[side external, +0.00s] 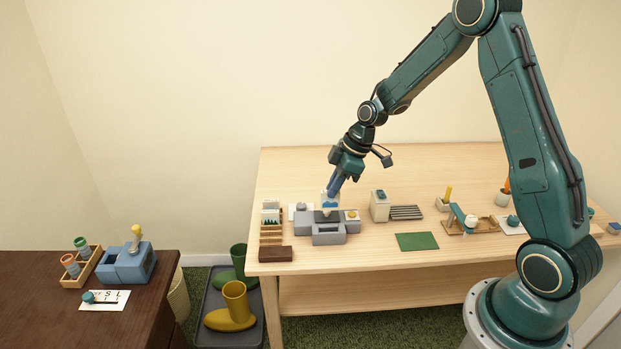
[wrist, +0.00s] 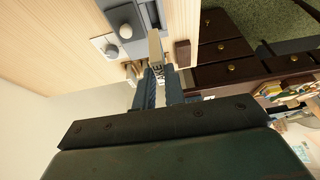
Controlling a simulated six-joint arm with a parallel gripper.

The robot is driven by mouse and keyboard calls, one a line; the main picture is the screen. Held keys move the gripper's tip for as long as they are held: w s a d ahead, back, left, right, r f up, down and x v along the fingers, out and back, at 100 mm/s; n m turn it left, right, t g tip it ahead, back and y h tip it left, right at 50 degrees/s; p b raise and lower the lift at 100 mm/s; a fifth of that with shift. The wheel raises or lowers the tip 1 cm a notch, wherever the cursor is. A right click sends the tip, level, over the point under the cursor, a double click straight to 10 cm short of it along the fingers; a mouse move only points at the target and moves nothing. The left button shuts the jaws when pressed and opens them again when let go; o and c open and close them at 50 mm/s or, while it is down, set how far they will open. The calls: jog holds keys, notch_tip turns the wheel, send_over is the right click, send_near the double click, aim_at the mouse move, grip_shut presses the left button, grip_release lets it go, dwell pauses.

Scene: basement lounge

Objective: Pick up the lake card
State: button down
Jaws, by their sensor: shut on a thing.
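My gripper (side external: 333,191) is shut on a small white card with a blue picture, which looks like the lake card (side external: 331,202). The card is upright, over the grey device (side external: 305,229) on the light wooden table. I cannot tell whether its lower edge touches the device. In the wrist view the card (wrist: 155,47) shows nearly edge-on between my gripper's two fingers (wrist: 160,82). Its upper part is partly hidden by the fingers in the side view.
A wooden rack (side external: 271,237) with a tree-picture card (side external: 271,213) stands just left of the device, behind a dark brown block (side external: 275,254). A cream box (side external: 380,206) stands to the right. A green mat (side external: 417,241) lies at the front, with bare table around it.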

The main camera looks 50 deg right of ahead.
notch_tip(320, 180, up, 10)
dwell(0.4)
dwell(0.5)
